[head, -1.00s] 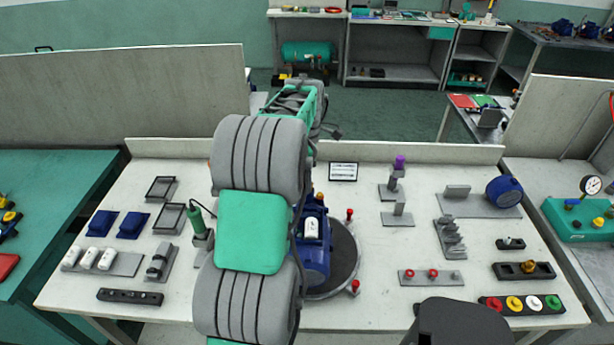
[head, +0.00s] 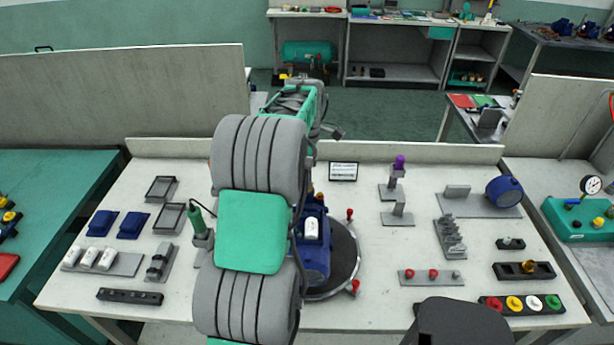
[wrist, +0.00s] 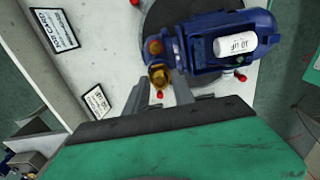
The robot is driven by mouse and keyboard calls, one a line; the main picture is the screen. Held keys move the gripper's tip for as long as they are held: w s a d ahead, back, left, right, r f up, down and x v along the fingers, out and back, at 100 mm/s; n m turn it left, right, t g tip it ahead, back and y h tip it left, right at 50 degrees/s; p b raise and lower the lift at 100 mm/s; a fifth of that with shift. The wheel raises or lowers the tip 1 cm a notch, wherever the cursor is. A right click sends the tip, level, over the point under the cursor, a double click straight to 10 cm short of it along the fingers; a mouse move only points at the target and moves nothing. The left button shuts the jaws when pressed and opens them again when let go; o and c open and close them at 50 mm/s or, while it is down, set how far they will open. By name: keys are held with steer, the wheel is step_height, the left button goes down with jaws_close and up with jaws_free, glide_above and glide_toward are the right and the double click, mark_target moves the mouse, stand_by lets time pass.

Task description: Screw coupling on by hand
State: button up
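The blue pump (head: 315,262) with a white capacitor labelled 10 µF stands on a round dark turntable (head: 346,250) at the middle of the bench. In the wrist view the pump (wrist: 205,55) lies at the top, with a brass coupling (wrist: 158,76) at its left end. My gripper (wrist: 159,80) has its two grey fingers apart, one on each side of the coupling. A gap shows between the left finger and the coupling; I cannot tell whether the right finger touches it. In the head view my arm hides the gripper and most of the coupling end.
Red-topped pegs (head: 350,214) stand around the turntable's edge. A green screwdriver (head: 196,220) in a holder is left of my arm. Fixtures with small parts stand at the right, including a rack (head: 430,278) with red knobs. A low back panel (head: 420,152) edges the bench.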

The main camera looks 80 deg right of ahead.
steer(key=shift+o, duration=1.1)
steer(key=shift+r+n+p, duration=0.1)
steer(key=shift+n+p, duration=0.25)
steer(key=shift+n, duration=1.35)
steer(key=n, duration=0.3)
steer(key=shift+p, duration=0.3)
jaws_close()
